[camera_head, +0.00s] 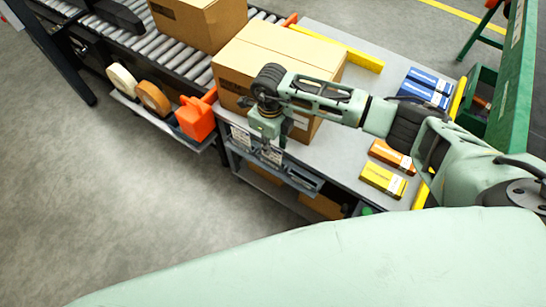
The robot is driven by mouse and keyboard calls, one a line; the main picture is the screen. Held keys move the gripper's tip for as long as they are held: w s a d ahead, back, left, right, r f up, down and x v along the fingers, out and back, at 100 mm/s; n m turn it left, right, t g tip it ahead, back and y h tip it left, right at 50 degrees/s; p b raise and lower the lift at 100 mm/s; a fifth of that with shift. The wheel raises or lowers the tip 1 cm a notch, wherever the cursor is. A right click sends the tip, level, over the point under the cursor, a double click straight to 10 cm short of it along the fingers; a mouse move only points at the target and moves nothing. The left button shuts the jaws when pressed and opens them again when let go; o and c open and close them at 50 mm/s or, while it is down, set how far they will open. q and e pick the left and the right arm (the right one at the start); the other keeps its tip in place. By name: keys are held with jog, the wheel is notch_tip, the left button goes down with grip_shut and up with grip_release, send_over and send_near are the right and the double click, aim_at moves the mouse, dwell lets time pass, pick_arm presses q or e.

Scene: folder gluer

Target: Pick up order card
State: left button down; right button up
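Two small white printed cards hang at the front edge of the grey table. One card (240,136) is left of my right gripper, and the other card (271,154) is just below it. I cannot tell which is the order card. My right gripper (268,146) points down over this edge, in front of a large carton. Its fingers are small and dark against the background, so I cannot tell whether they are open or touch a card. My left gripper is not in view.
The large closed carton (290,52) stands close behind the gripper. Blue boxes (426,86), an orange box (391,157) and a yellow box (383,180) lie on the table (338,150). Tape rolls (153,98) and an orange dispenser (196,118) sit beside the roller conveyor (160,45).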

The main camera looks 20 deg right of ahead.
aim_at(272, 151)
jog(key=shift+w+f, duration=0.1)
jog(key=shift+f, duration=0.4)
notch_tip(272, 151, down, 4)
jog(key=b, duration=0.3)
jog(key=shift+d+r, duration=0.1)
jog(key=shift+r, duration=0.15)
jog(key=shift+f, duration=0.3)
jog(key=shift+r, duration=0.1)
jog(key=shift+c, duration=0.4)
grip_shut()
